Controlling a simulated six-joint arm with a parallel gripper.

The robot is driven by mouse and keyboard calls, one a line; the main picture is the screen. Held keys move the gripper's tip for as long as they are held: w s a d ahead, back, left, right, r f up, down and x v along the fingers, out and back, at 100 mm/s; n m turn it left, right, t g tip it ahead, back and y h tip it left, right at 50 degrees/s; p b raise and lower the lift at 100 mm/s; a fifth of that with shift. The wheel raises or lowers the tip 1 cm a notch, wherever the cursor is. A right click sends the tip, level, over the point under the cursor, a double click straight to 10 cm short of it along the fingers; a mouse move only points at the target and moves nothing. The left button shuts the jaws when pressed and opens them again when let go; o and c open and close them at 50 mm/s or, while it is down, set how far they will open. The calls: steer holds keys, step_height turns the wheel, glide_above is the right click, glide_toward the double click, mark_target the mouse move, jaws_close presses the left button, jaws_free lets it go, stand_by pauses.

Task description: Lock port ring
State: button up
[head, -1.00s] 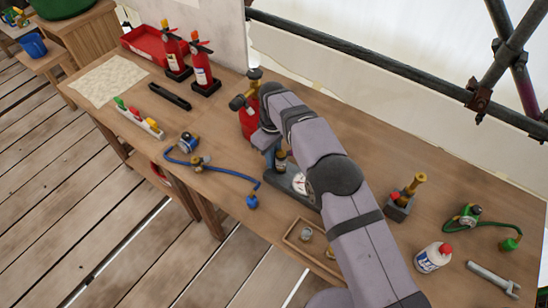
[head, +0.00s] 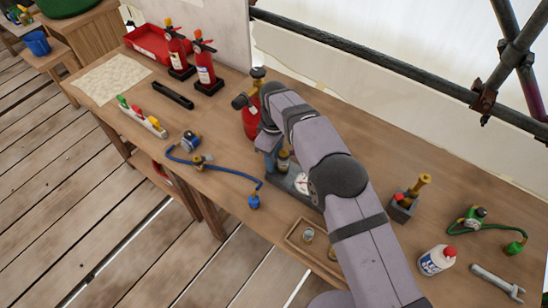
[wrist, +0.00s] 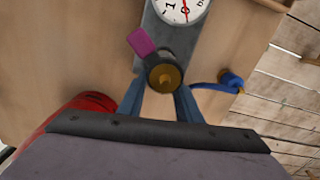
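The port, a short upright post with a brass top (wrist: 166,77) and a dark ring (wrist: 150,64) around it, stands on a grey base. A magenta tab (wrist: 142,41) sticks out from the ring to the upper left in the wrist view. The base (head: 281,184) carries a white round gauge (wrist: 182,6); my arm partly covers it in the head view. My gripper (wrist: 162,95) has its two blue fingers apart, one on each side of the port. The fingertips are partly hidden by the ring, so I cannot tell whether they touch it.
A red extinguisher body (head: 250,122) stands close behind my gripper. A blue hose (head: 228,171) lies left of the base. A shallow wooden tray (head: 298,243) with small parts is in front. A grey block with a brass piece (head: 401,212) stands to the right.

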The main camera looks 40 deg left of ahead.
steer(key=shift+r+b, duration=1)
steer(key=shift+r, duration=2.7)
steer(key=shift+r+p, duration=0.1)
steer(key=shift+p, duration=0.2)
steer(key=shift+a+p, duration=0.3)
steer(key=shift+p, duration=0.3)
steer(key=shift+f+p, duration=1.2)
steer(key=shift+f, duration=2.65)
jaws_close()
